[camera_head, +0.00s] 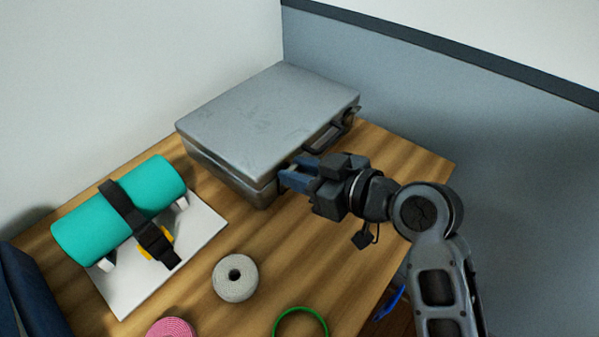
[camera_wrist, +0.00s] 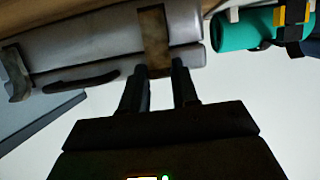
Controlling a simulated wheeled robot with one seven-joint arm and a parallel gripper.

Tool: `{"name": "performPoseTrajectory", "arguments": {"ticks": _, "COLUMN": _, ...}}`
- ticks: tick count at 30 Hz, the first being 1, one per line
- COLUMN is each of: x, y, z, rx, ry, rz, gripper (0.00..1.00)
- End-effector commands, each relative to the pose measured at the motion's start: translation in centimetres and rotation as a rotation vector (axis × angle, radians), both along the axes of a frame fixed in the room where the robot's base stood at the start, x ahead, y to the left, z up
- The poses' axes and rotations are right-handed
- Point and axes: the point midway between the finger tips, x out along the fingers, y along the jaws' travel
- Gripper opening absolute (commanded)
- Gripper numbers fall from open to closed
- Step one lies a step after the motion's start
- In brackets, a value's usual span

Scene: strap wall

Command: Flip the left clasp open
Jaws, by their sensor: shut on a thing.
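The grey metal case (camera_head: 265,115) lies shut on the wooden table, its front edge facing my arm. My gripper (camera_head: 288,179) is at the left end of that front, and its body hides the left clasp in the head view. In the wrist view, where the case appears inverted, the brownish left clasp (camera_wrist: 155,32) shows ahead of my gripper (camera_wrist: 160,68). The fingers are shut on the clasp's near end, one on each side. The clasp appears to lie along the case front; how far it is flipped is hard to tell.
The case's dark handle (camera_head: 325,138) and the other clasp (camera_wrist: 17,72) are farther along the front. A teal roll (camera_head: 120,210) with a black strap rests on a white board (camera_head: 195,235). A twine roll (camera_head: 236,278), pink roll (camera_head: 171,328) and green ring (camera_head: 301,312) are near the table's front.

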Motion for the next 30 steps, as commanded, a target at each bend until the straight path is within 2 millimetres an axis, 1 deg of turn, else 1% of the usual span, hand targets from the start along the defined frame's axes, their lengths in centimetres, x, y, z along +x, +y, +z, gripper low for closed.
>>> {"name": "performPoseTrajectory", "arguments": {"ticks": 1, "x": -0.1, "y": -0.2, "z": -0.8, "rx": 0.015, "ry": -0.013, "rz": -0.002, "gripper": 0.00}}
{"name": "performPoseTrajectory", "arguments": {"ticks": 4, "x": -0.2, "y": -0.4, "z": -1.0, "rx": 0.046, "ry": -0.036, "rz": -0.001, "gripper": 0.00}}
{"name": "performPoseTrajectory", "arguments": {"ticks": 9, "x": -0.6, "y": -0.8, "z": -1.1, "rx": 0.082, "ry": -0.063, "rz": -0.001, "gripper": 0.00}}
{"name": "performPoseTrajectory", "arguments": {"ticks": 14, "x": -1.0, "y": -1.3, "z": -1.2, "rx": 0.080, "ry": -0.061, "rz": 0.000, "gripper": 0.00}}
{"name": "performPoseTrajectory", "arguments": {"ticks": 23, "x": -1.1, "y": -1.4, "z": -1.4, "rx": 0.078, "ry": -0.057, "rz": 0.000, "gripper": 0.00}}
{"name": "performPoseTrajectory", "arguments": {"ticks": 24, "x": -1.1, "y": -1.4, "z": -1.4, "rx": 0.077, "ry": -0.056, "rz": 0.000, "gripper": 0.32}}
{"name": "performPoseTrajectory", "arguments": {"ticks": 30, "x": -1.0, "y": -1.3, "z": -1.2, "rx": 0.079, "ry": -0.060, "rz": 0.000, "gripper": 0.51}}
